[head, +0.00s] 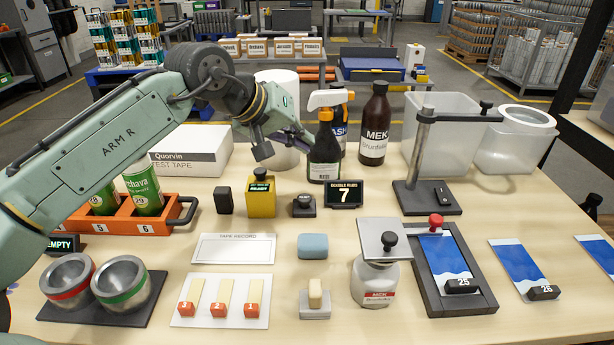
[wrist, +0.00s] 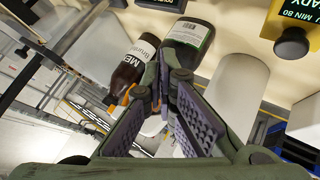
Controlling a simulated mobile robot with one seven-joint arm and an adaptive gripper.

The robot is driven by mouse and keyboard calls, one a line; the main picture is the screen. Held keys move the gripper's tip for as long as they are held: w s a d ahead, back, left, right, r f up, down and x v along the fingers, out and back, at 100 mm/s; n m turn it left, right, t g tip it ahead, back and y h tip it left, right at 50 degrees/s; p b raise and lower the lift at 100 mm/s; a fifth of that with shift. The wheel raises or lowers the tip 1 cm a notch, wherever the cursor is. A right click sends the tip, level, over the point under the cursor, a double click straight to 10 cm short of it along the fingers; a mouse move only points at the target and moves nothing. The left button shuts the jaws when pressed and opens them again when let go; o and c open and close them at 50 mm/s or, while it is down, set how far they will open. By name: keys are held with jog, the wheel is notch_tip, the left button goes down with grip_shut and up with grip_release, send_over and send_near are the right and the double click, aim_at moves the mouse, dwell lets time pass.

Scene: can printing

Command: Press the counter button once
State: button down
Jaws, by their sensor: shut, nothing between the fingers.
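The counter display (head: 344,194) is a small black box showing a white 7, standing mid-table. Just left of it is a low dark block with a round black top, which looks like the counter button (head: 304,204). My gripper (head: 282,146) is above and behind it, over the area between the yellow box and the spray bottle, and is apart from the button. In the wrist view my gripper's fingers (wrist: 165,78) come together at the tips, with nothing held. The button cannot be made out in the wrist view.
A yellow box (head: 261,196) with a black knob stands left of the button. A green-labelled spray bottle (head: 324,158) and a brown MEK bottle (head: 374,125) stand behind. A blue sponge (head: 313,245) lies in front. A white cylinder (head: 283,88) is behind my gripper.

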jog(key=shift+a+f, duration=0.2)
jog(key=shift+f, duration=0.05)
jog(key=shift+s, duration=0.1)
jog(key=b, duration=0.6)
send_over(301, 196)
notch_tip(301, 196, down, 8)
jog(key=shift+r, duration=0.25)
jog(key=shift+f+b, duration=0.4)
jog(key=shift+f, duration=0.2)
jog(key=shift+f, duration=0.15)
dwell(0.5)
jog(key=shift+f, duration=0.25)
